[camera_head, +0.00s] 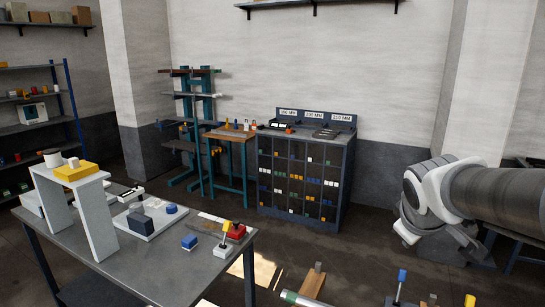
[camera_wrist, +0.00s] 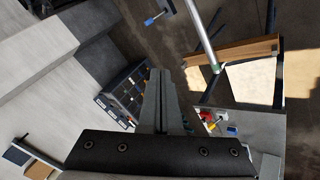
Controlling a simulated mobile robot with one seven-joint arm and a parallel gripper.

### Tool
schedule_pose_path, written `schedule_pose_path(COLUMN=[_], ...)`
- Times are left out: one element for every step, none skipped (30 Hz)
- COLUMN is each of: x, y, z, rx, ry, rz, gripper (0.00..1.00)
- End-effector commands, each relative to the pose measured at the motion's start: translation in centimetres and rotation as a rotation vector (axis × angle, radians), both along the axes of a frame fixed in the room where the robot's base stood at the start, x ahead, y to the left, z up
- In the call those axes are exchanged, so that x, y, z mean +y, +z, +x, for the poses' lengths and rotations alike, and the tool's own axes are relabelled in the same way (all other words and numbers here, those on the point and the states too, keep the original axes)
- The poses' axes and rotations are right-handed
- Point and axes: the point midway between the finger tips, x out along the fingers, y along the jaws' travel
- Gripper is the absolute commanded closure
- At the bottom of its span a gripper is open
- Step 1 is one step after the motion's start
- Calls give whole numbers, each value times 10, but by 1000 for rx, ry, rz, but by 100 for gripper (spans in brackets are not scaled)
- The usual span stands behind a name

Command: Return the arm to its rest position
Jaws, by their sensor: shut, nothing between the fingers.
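My gripper (camera_wrist: 159,76) shows in the wrist view as two grey fingers pressed together, with nothing between them. It is in free air and touches nothing I can see. In the head view my arm reaches in from the right edge, with a dark tubular link and a white and grey wrist section. The fingertips cannot be made out clearly there.
A dark compartment cabinet (camera_head: 300,172) stands at the back. A wooden piece (camera_head: 312,282) and upright handles are at front right.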

Motion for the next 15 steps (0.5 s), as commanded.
schedule_pose_path(x=[14,22,32,40,48,58,65,72,81,87,93,100,104,108,112], y=[2,2,2,1,0,-2,-4,-5,-8,-10,-12,-15,-17,-19,-21], z=[-19,-29,-43,-53,-64,-78,-88,-98,-111,-119,-127,-137,-143,-149,-155], rx=[-11,-12,-15,-15,-14,-11,-9,-6,1,5,9,16,21,25,30], ry=[-35,-58,-89,-111,-133,-162,-182,-202,-228,-244,-261,-281,-293,-304,-316], rz=[60,97,145,182,217,264,298,329,368,396,421,451,470,487,505], gripper=[100,100,100,100,100,100,100,100,100,100,100,100,100,100,100])
